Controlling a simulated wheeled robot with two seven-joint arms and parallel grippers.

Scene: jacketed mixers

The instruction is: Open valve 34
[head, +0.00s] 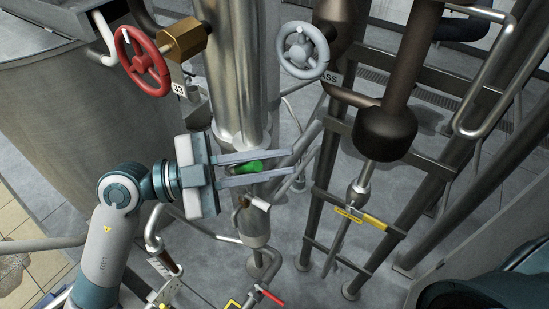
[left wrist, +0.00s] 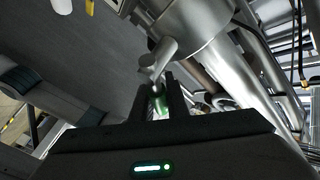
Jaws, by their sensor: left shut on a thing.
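My left gripper (head: 290,162) reaches in from the left in front of the vertical steel pipe (head: 233,70). A green valve handle (head: 247,167) lies between its two long fingers, and the gripper is shut on it. The handle also shows green between the fingers in the left wrist view (left wrist: 161,102), partly hidden by them. A small pale pipe stub (left wrist: 160,58) stands just beyond the fingertips there. I cannot read a number 34 on any tag. My right gripper is not in view.
A red handwheel (head: 141,61) with a tag reading 33 (head: 178,89) is above left of my gripper. A grey handwheel (head: 303,50) is above right. A yellow lever (head: 362,217) and a red lever (head: 272,297) sit lower. Pipes and a large tank (head: 60,120) crowd the space.

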